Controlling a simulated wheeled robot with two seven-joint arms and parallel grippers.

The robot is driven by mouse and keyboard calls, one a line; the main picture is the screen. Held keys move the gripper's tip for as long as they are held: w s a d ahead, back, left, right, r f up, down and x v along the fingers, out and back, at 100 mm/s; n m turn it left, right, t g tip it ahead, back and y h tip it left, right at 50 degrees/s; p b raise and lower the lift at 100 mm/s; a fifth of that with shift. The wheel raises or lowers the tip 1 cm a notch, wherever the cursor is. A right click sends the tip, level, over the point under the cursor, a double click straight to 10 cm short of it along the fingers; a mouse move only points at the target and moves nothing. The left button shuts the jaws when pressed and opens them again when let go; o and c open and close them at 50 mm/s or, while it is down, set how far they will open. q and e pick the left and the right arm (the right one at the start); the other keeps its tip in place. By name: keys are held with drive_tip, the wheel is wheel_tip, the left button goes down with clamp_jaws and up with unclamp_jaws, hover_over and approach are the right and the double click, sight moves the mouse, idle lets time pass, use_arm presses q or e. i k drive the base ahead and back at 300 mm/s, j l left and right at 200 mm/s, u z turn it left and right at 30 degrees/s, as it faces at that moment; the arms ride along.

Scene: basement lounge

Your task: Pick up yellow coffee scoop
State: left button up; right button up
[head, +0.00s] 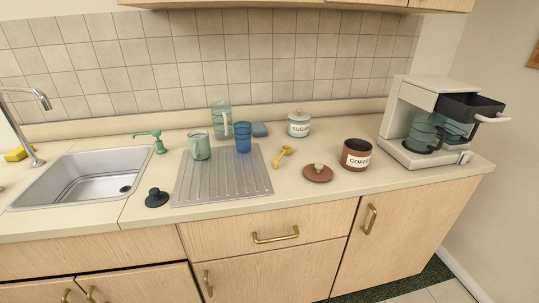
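The yellow coffee scoop (283,155) lies on the countertop in the head view. It is just right of the grey ribbed drying mat and left of a brown lid. Nothing covers it. Neither of my grippers shows in this view.
Around the scoop are the drying mat (222,186) with a green mug (200,147) and blue cup (243,138), the brown lid (318,173), the open coffee canister (356,155) and the sugar jar (299,124). A coffee maker (400,120) stands right. The counter in front of the scoop is clear.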

sight(282, 155)
drive_tip(key=z, duration=1.3)
drive_tip(key=u, duration=1.3)
drive_tip(key=i+j+z, duration=0.1)
drive_tip(key=z, duration=0.35)
drive_tip(key=i+j+z, duration=0.1)
drive_tip(key=z, duration=0.35)
drive_tip(key=i+j+z, duration=0.1)
drive_tip(key=z, duration=0.35)
